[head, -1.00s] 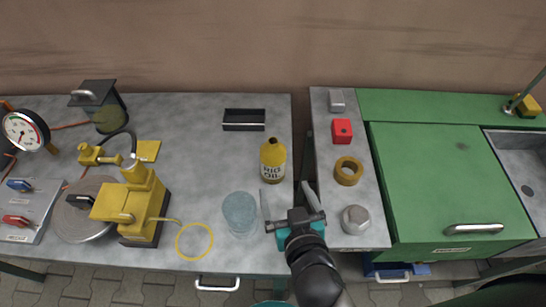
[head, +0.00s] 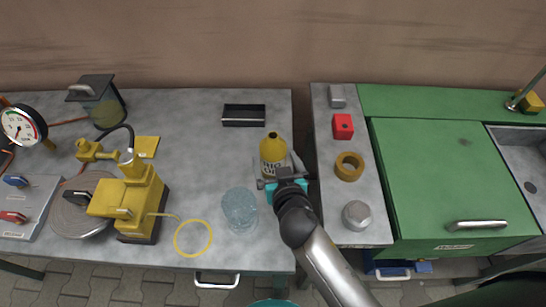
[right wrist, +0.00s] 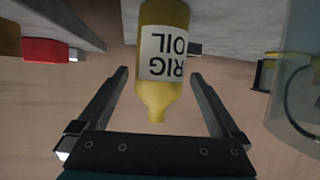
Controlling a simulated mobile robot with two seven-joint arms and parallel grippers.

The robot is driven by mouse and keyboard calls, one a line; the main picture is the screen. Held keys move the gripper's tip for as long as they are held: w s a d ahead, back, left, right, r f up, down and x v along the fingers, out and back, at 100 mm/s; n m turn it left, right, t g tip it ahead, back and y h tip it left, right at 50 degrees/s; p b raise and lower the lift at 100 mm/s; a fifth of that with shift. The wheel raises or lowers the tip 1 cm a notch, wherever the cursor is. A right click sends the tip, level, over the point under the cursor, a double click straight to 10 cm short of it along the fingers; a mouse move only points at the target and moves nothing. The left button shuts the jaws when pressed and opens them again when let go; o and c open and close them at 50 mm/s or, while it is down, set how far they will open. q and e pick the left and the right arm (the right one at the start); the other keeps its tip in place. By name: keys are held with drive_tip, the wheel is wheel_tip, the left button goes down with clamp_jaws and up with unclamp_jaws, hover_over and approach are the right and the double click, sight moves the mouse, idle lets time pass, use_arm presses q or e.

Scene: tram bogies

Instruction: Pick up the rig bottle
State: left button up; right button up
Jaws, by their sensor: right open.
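The rig bottle (head: 272,149) is yellow with a white label and stands upright near the right edge of the grey table. In the right wrist view the bottle (right wrist: 164,98) appears upside down, its label reading RIG OIL. My right gripper (head: 277,164) is open, with its fingers on either side of the bottle. In the right wrist view the fingers of the gripper (right wrist: 162,75) flank the bottle, with a gap on each side. My left gripper is not in view.
A clear glass (head: 239,208) stands left of my right gripper. A black tray (head: 244,123) lies behind. A yellow ring (head: 193,239) and yellow pump (head: 137,205) are further left. A side counter holds a red block (head: 343,126), brass ring (head: 349,167) and metal nut (head: 356,215).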

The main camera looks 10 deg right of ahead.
drive_tip(key=x, duration=0.4)
drive_tip(key=shift+f+b, duration=0.1)
drive_tip(key=shift+b, duration=0.25)
clamp_jaws()
idle(0.5)
